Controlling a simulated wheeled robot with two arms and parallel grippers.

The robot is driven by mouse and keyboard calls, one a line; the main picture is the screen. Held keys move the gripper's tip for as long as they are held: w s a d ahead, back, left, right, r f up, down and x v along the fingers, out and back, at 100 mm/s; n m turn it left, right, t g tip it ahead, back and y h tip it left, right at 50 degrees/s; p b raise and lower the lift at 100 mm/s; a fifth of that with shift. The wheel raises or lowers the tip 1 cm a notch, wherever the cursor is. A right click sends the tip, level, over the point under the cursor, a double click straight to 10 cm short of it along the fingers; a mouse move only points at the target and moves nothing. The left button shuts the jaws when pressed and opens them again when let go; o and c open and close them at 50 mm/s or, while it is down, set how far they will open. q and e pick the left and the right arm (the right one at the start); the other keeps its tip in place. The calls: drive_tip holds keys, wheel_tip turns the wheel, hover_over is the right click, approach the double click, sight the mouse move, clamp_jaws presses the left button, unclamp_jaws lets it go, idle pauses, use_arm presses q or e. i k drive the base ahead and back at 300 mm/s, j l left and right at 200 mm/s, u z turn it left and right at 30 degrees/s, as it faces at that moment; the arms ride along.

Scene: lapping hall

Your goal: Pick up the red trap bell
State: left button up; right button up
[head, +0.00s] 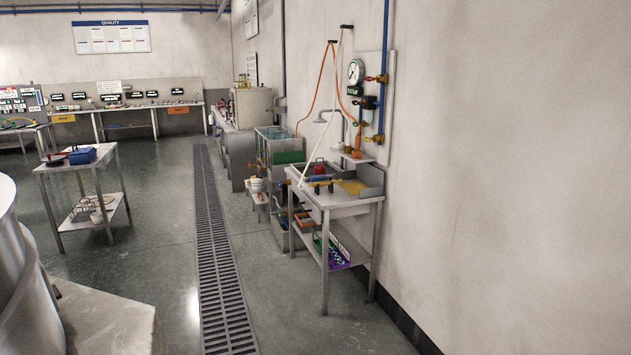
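I cannot tell for certain which thing is the red trap bell. A small red rounded object (320,169) sits at the back of the steel bench (336,199) by the right wall, well away from me. It is small in the picture and partly hidden by things around it. Another small red and dark item (55,161) lies on the steel cart (75,166) at the left, beside a blue box (82,156). Neither of my grippers shows in the head view.
A long floor drain grate (213,240) runs down the middle. Open floor lies on both sides of it. A large metal drum (22,275) and a grey block (105,318) fill the near left. Green-edged tanks (280,148) stand behind the bench. Work tables (125,108) line the back wall.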

sight(319, 168)
drive_tip(key=i+l, duration=0.95)
drive_tip(key=i+j+u, duration=0.2)
drive_tip(key=i, duration=0.55)
drive_tip(key=i+l+u, duration=0.25)
drive_tip(key=i, duration=0.45)
drive_tip(key=i+u, duration=0.2)
drive_tip(key=i, duration=0.55)
